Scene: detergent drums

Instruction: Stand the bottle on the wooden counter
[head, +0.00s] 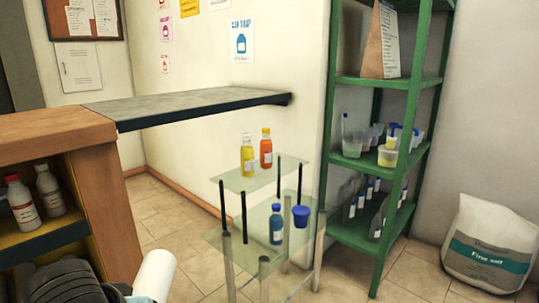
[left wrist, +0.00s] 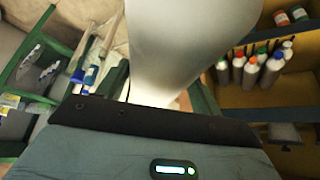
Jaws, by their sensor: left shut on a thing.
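A plain white bottle (head: 157,272) shows at the bottom of the head view, tilted, at the end of my left arm. In the left wrist view the white bottle (left wrist: 185,45) fills the upper middle, between the dark green fingers of my left gripper (left wrist: 160,92). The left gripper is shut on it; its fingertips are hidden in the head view. The wooden counter (head: 48,125) stands at the left, its top above and left of the bottle in the picture. The bottle is apart from the counter top. My right gripper is in neither view.
A grey ledge (head: 185,102) joins the counter. Below its top, a shelf (head: 45,240) holds bottles. A glass stand (head: 245,178) with yellow, orange and blue bottles stands mid-view, beside a green rack (head: 383,82). The visible wooden top is bare.

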